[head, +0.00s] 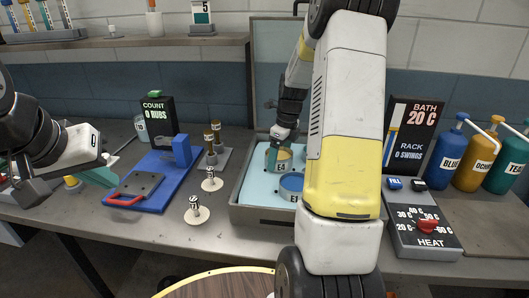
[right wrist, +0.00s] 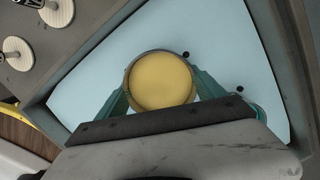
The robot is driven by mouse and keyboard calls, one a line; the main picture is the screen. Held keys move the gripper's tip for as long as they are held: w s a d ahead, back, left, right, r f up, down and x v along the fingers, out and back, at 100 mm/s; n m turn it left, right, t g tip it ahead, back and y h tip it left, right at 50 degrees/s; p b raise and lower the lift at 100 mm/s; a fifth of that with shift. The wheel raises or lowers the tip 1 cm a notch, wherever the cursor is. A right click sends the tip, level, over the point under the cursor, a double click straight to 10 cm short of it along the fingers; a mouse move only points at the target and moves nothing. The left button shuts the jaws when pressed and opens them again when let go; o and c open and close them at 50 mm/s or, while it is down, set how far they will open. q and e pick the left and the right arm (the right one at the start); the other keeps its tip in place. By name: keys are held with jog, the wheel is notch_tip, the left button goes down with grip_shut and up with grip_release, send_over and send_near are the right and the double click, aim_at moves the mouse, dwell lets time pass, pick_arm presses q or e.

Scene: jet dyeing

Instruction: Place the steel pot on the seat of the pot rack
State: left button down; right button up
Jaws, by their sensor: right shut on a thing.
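My right gripper (head: 281,150) is shut on a steel pot (head: 283,165) with a yellow inside or contents. In the right wrist view this round pot (right wrist: 160,81) sits between the two teal fingers, over a pale blue surface. I cannot tell whether its base touches that surface. A second pot with a blue top (head: 291,184) stands close by on the same surface. The surface lies in a grey open case (head: 262,215); I cannot tell which part is the rack's seat. My left gripper (head: 98,178) is at the left, away from the pots; its finger opening is not clear.
A blue stand with a red handle (head: 124,200) and several pale discs, such as this one (head: 196,215), lie left of the case. A heat control box (head: 424,226), bath display (head: 411,135) and dye bottles (head: 450,150) stand at the right. My right arm hides the case's right part.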

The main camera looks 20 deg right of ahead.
jog(key=shift+f, duration=0.5)
jog(key=shift+f, duration=0.1)
jog(key=o, duration=2)
notch_tip(320, 180, up, 12)
jog(key=s+d+f, duration=0.1)
jog(key=s+a+r+n+t, duration=0.1)
jog(key=s+a+r+n, duration=0.3)
jog(key=s+r+n, duration=0.15)
jog(key=s+a+r+n+t, duration=0.1)
jog(key=s+a+n, duration=0.2)
jog(key=s+n, duration=0.3)
jog(key=s+a+r+n+t, duration=0.1)
jog(key=s+a+n, duration=0.3)
jog(key=n, duration=0.5)
jog(key=s+a+r+n+t+y, duration=0.1)
jog(key=s+a+n, duration=0.2)
jog(key=s+n, duration=0.4)
jog(key=shift+s+a+r+n+t, duration=0.3)
jog(key=shift+s+r+n+t, duration=0.1)
jog(key=shift+s, duration=0.3)
